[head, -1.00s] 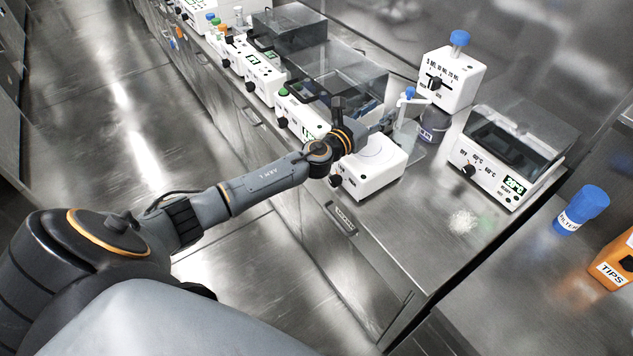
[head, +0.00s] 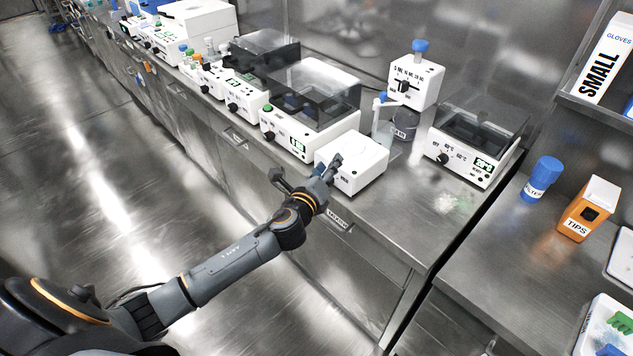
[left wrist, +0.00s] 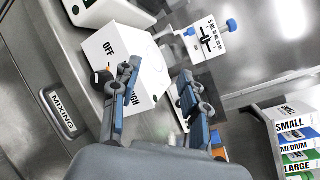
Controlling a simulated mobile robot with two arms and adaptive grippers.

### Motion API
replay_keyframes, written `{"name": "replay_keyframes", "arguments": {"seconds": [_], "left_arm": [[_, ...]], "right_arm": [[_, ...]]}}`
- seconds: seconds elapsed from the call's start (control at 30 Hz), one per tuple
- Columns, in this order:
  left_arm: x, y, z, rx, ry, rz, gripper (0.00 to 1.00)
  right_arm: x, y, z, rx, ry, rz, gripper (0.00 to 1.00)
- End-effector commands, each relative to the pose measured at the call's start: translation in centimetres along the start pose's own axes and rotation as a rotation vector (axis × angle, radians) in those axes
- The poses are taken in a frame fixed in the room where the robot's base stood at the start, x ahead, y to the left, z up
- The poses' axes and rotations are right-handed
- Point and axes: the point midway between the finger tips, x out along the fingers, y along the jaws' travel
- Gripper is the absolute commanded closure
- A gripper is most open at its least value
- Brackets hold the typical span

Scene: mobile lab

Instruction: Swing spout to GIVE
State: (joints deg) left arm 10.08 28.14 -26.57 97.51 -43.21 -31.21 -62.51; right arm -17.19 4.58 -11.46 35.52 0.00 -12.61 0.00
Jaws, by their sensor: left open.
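The white dispenser (head: 415,80) with a blue knob (head: 420,46) and a black selector on its front stands at the back of the counter. Its pale spout (head: 378,108), with a blue tip, is at its left side, above a clear beaker (head: 384,132). The dispenser also shows at the top of the left wrist view (left wrist: 210,42); its small lettering is too small to read surely. My left gripper (head: 305,174) is open and empty at the counter's front edge, in front of the white box and well apart from the spout. Its spread fingers show in the left wrist view (left wrist: 159,82).
A white box (head: 352,160) with a front dial stands between my left gripper and the dispenser. A dark jar (head: 405,124) is below the dispenser. A lidded heater (head: 468,150) stands right, a lidded device (head: 310,115) left. Bare counter lies front right.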

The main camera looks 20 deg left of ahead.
Motion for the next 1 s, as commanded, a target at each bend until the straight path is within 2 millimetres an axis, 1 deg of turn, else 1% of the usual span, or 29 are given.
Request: {"name": "replay_keyframes", "arguments": {"seconds": [0.1, 0.2, 0.57, 0.67, 0.7, 0.77, 0.8, 0.87, 0.9, 0.97, 1.0], "left_arm": [[-1.0, 0.6, -0.6, -0.099, 0.003, 0.039, 0.55], [-1.5, 0.8, -0.8, -0.150, 0.002, 0.060, 0.55], [-1.8, 1.0, -0.9, -0.181, 0.002, 0.075, 0.55], [-1.8, 1.5, -1.3, -0.190, 0.008, 0.084, 0.74], [-1.8, 2.3, -1.9, -0.209, 0.018, 0.100, 0.82], [-1.9, 4.5, -3.6, -0.262, 0.043, 0.147, 0.94], [-2.2, 6.7, -5.3, -0.316, 0.066, 0.195, 1.00], [-3.2, 10.9, -8.6, -0.427, 0.104, 0.289, 1.00], [-4.3, 14.1, -11.2, -0.516, 0.128, 0.365, 1.00], [-6.8, 19.0, -15.4, -0.665, 0.152, 0.494, 1.00], [-8.9, 22.1, -18.1, -0.766, 0.159, 0.582, 1.00]], "right_arm": [[0.0, 0.0, 0.0, 0.000, 0.000, 0.000, 0.57], [0.0, 0.0, 0.0, 0.000, 0.000, 0.000, 0.57], [0.0, 0.0, 0.0, 0.000, 0.000, 0.000, 0.57], [0.0, 0.0, 0.0, 0.000, 0.000, 0.000, 0.57], [0.0, 0.0, 0.0, 0.000, 0.000, 0.000, 0.57], [0.0, 0.0, 0.0, 0.000, 0.000, 0.000, 0.57], [0.0, 0.0, 0.0, 0.000, 0.000, 0.000, 0.57], [0.0, 0.0, 0.0, 0.000, 0.000, 0.000, 0.57], [0.0, 0.0, 0.0, 0.000, 0.000, 0.000, 0.57], [0.0, 0.0, 0.0, 0.000, 0.000, 0.000, 0.57], [0.0, 0.0, 0.0, 0.000, 0.000, 0.000, 0.57]]}}
